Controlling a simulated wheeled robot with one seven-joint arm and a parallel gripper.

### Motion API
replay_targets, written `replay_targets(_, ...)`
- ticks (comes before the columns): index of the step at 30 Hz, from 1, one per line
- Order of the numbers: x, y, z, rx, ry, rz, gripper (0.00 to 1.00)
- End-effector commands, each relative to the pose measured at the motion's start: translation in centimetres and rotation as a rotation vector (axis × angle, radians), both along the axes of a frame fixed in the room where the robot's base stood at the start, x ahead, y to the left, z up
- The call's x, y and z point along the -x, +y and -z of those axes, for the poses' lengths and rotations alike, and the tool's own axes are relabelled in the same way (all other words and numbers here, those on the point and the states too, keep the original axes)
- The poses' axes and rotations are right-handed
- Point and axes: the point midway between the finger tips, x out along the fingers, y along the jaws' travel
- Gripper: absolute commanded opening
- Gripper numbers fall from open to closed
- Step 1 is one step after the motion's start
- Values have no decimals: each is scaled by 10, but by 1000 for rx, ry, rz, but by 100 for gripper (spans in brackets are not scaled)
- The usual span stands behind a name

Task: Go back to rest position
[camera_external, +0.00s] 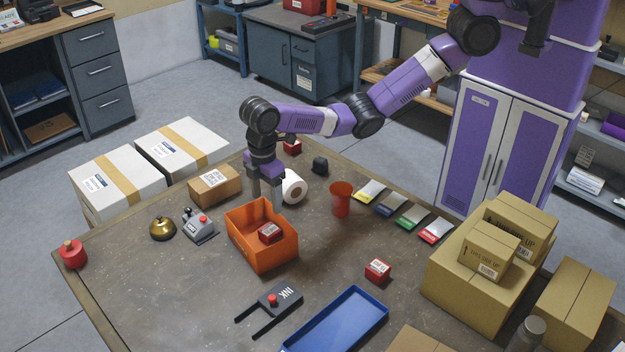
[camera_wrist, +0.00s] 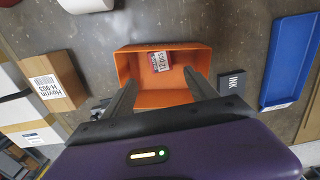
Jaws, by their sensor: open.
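My gripper (camera_external: 266,190) hangs on the purple arm over the back left part of the orange bin (camera_external: 274,262), pointing down. Its fingers are apart with nothing between them, and the wrist view (camera_wrist: 160,92) shows the same. A small red box (camera_external: 270,233) with a white label lies inside the orange bin, and it also shows in the wrist view (camera_wrist: 159,62). The orange bin stands on the brown table (camera_external: 190,290).
A white paper roll (camera_external: 293,187) and a cardboard box (camera_external: 214,184) stand close to my gripper. A red cup (camera_external: 341,199), colored packets (camera_external: 411,217), another red box (camera_external: 377,270) and a blue tray (camera_external: 338,322) are on the table. Large cartons (camera_external: 468,281) fill the right side.

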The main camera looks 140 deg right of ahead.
Motion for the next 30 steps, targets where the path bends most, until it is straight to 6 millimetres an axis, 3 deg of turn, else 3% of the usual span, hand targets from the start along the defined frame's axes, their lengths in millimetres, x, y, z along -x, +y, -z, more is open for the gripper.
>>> replay_targets(5,-7,-1,0,3,-28,4,67)
replay_targets(8,-28,-4,-3,21,-116,12,67)
replay_targets(14,-92,-8,-37,75,-459,24,67)
replay_targets(19,-123,23,-43,55,-746,41,67)
replay_targets(25,-120,74,-42,4,-1039,87,67)
replay_targets(30,-88,111,-40,-28,-1230,142,67)
